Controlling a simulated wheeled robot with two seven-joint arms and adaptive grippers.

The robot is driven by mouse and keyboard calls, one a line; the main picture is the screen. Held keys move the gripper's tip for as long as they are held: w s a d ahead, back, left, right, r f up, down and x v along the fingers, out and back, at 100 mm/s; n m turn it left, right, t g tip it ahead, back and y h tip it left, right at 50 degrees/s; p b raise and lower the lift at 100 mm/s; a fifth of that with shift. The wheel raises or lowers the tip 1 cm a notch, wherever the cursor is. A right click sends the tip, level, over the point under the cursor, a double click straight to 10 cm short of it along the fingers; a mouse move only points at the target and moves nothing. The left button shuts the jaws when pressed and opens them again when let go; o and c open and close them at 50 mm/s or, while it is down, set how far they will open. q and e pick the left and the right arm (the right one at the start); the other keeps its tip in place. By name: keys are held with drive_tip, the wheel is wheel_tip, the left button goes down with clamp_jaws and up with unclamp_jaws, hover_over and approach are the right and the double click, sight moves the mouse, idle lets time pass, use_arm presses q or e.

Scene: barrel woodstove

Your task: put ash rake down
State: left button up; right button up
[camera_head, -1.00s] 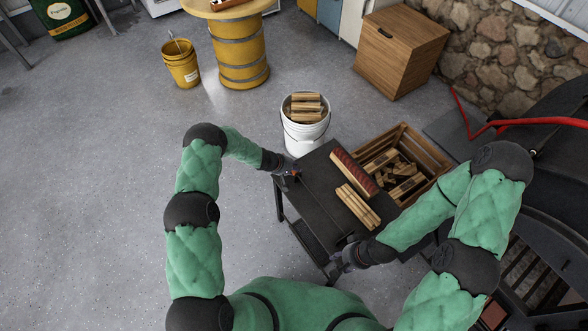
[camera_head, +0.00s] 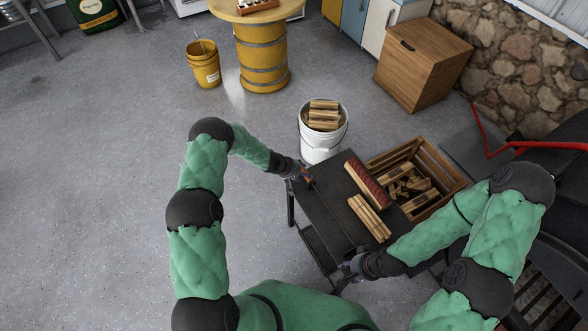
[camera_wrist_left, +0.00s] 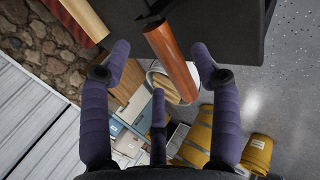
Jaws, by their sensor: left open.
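The ash rake shows as a thin dark rod (camera_head: 328,208) lying along the left side of the black table (camera_head: 322,198), with an orange-brown handle (camera_wrist_left: 172,62) at its far end. My left gripper (camera_head: 301,173) is at that handle, over the table's far left corner. In the left wrist view its purple fingers (camera_wrist_left: 162,68) are spread, with the handle between them and not clamped. My right gripper (camera_head: 354,260) is at the table's near edge, by the rod's near end. Its fingers are too small and dark to tell whether they hold the rod.
The black stove is at right. The floor at left is clear.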

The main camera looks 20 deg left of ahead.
use_arm(q)
drive_tip(key=p+v, duration=0.1)
drive_tip(key=v, duration=0.6)
drive_tip(key=s+d+m+g, duration=0.2)
drive_tip(key=s+d+m, duration=0.1)
drive_tip(key=s, duration=1.3)
drive_tip(key=s+d+m+g+y, duration=0.1)
drive_tip(key=s+d, duration=0.4)
drive_tip(key=s, duration=1)
drive_tip(key=shift+s+r+m+g, duration=0.35)
drive_tip(key=shift+m+g, duration=0.45)
drive_tip(key=shift+m, duration=0.6)
drive_tip(key=shift+f, duration=0.15)
